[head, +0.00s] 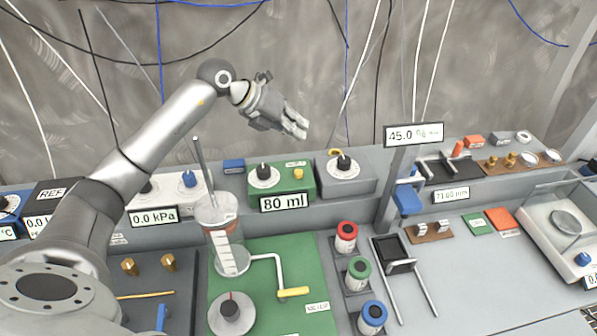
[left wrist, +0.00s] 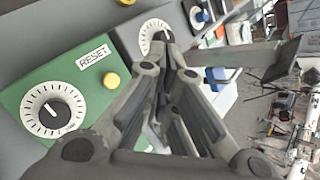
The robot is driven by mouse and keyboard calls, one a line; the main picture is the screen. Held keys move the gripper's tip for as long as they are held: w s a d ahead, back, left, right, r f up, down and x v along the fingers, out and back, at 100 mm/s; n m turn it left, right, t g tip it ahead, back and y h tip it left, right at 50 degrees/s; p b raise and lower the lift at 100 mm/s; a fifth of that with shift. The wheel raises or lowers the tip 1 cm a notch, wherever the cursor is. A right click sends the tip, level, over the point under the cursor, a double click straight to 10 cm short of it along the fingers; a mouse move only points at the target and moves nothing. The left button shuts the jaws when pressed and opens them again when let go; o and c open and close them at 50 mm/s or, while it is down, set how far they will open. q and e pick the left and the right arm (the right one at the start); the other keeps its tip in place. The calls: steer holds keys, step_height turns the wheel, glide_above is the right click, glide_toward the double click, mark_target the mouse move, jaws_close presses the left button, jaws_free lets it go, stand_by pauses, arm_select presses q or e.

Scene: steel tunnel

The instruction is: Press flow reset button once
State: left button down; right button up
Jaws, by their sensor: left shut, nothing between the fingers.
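The flow reset button is a small yellow round button (head: 298,174) on a green box (head: 272,186), beside a white dial. A display on the box reads 80 ml. In the left wrist view the yellow button (left wrist: 112,80) sits below a RESET label (left wrist: 93,57) on the green box (left wrist: 83,92). My left gripper (head: 299,127) is shut and empty. In the head view it appears above the green box and button, apart from them. In the left wrist view its fingers (left wrist: 176,72) lie to the right of the button. My right gripper is not in view.
A grey box with a dial (head: 344,168) and a yellow part stands right of the green box. A glass cylinder (head: 226,245) with a rod stands in front to the left. A 45.0 display (head: 413,135) rises on a post at right.

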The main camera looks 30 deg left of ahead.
arm_select(q)
steer(key=b, duration=0.6)
glide_above(297, 169)
step_height(297, 169, down, 8)
steer(key=shift+f, duration=0.4)
steer(key=shift+f, duration=0.1)
stand_by(0.7)
steer(key=shift+f, duration=0.3)
steer(key=shift+f+b, duration=0.5)
steer(key=shift+b, duration=0.05)
stand_by(0.6)
stand_by(0.3)
steer(key=shift+r+p, duration=0.65)
steer(key=shift+r, duration=0.25)
